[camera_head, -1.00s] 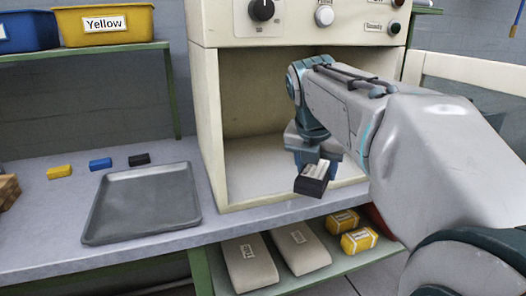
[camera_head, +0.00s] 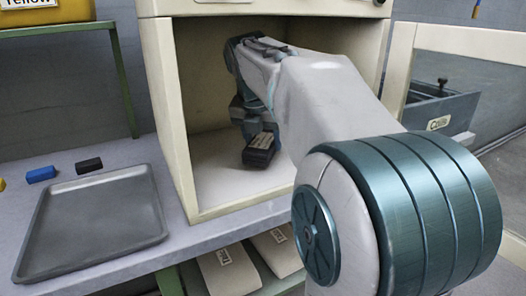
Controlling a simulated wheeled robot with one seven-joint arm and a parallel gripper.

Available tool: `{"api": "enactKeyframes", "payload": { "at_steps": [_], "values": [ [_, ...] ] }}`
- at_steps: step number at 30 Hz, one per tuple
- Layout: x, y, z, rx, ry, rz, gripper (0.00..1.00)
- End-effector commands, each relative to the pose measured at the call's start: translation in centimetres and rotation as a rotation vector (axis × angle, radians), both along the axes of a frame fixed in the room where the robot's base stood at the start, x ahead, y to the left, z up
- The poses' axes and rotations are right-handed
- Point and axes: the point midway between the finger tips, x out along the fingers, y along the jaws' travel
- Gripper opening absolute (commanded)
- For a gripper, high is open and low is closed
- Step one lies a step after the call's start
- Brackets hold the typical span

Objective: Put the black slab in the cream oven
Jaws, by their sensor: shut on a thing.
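The cream oven (camera_head: 174,110) stands on the bench with its front open and its door (camera_head: 400,66) swung out to the right. My gripper (camera_head: 258,138) is inside the oven and shut on the black slab (camera_head: 258,158). My arm passes through the opening and hides the right part of the inside.
A grey metal tray (camera_head: 92,222) lies on the bench left of the oven. Behind it are a blue block (camera_head: 41,174) and another black block (camera_head: 88,166). Pale sacks (camera_head: 229,270) lie on the shelf below. A drawer unit (camera_head: 440,108) stands at the right.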

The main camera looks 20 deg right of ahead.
Motion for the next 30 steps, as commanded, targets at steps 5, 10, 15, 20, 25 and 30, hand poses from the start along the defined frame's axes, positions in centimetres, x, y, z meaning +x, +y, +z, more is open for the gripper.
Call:
{"api": "enactKeyframes", "payload": {
  "at_steps": [5, 10, 15, 20, 25, 30],
  "values": [
    [-0.02, -0.23, -1.9, 0.0, -0.003, -0.005, 0.22],
    [-0.06, -0.36, -1.73, 0.0, -0.003, -0.007, 0.22],
    [-0.08, -0.39, -1.76, 0.0, -0.002, -0.008, 0.22],
    [-0.11, -0.39, -2.07, 0.0, 0.0, -0.009, 0.69],
    [-0.09, -0.39, -2.06, 0.0, 0.0, -0.009, 0.74],
    [-0.08, -0.39, -1.85, 0.0, -0.002, -0.008, 0.74]
  ]
}}
